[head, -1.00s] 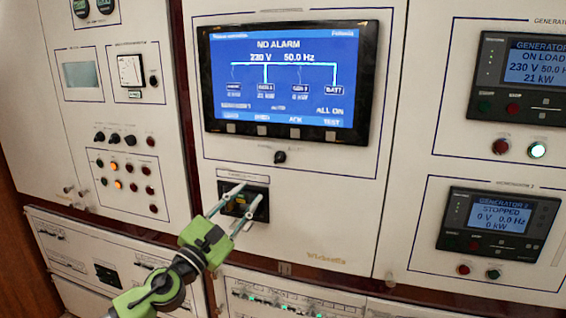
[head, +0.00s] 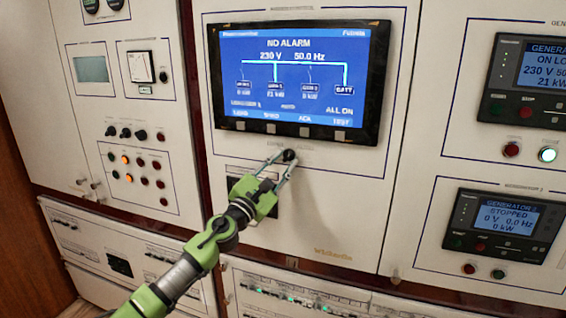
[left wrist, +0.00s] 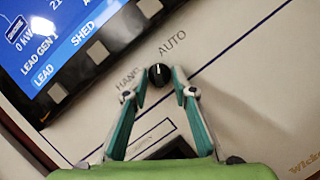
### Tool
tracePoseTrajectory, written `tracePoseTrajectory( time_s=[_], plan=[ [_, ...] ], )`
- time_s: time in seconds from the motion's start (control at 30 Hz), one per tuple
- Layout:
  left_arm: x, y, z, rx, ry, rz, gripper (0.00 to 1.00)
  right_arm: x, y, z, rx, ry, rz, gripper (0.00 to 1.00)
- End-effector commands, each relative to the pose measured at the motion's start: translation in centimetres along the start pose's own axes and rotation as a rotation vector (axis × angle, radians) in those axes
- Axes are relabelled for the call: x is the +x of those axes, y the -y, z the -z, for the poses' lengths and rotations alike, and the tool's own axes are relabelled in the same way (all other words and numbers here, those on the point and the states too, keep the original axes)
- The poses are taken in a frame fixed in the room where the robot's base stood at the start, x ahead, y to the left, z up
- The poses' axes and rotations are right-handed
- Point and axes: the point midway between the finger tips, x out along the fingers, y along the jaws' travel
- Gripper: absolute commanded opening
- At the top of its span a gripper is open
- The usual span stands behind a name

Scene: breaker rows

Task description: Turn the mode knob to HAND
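The mode knob (head: 289,155) is a small black round knob under the large display, and it also shows in the left wrist view (left wrist: 159,77). Its white mark points up in the wrist view, nearer the AUTO side. The HAND label (left wrist: 128,79) is to its left and the AUTO label (left wrist: 172,42) is above right. My left gripper (head: 281,160) is at the knob. In the wrist view its fingers (left wrist: 158,82) are open, one on each side of the knob, with gaps visible. My right gripper is not in view.
The large blue display (head: 298,75) with a row of buttons is just above the knob. A dark recessed module (head: 268,208) is below, partly hidden by my gripper. Generator panels (head: 505,228) stand to the right, and small knobs and lamps (head: 135,180) to the left.

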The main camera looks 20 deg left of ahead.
Motion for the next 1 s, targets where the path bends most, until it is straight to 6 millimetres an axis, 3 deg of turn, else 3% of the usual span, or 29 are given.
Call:
tracePoseTrajectory(
  time_s=[0.2, 0.3, 0.33, 0.77, 1.0],
  plan=[
    [0.02, -0.03, 0.01, 0.000, 0.000, 0.000, 0.25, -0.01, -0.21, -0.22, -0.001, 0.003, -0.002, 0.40],
    [0.01, -0.03, 0.01, 0.000, 0.000, 0.000, 0.02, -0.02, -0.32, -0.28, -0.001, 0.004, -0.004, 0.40],
    [0.01, -0.03, 0.01, 0.000, 0.000, 0.000, 0.00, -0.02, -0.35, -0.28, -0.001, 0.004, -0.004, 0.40],
    [0.06, -0.17, -0.13, -0.020, 0.003, -0.012, 0.00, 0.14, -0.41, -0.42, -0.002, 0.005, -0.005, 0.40],
    [0.08, -0.01, -0.20, -0.125, 0.005, -0.056, 0.00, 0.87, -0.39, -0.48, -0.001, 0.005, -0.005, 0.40]
  ],
)
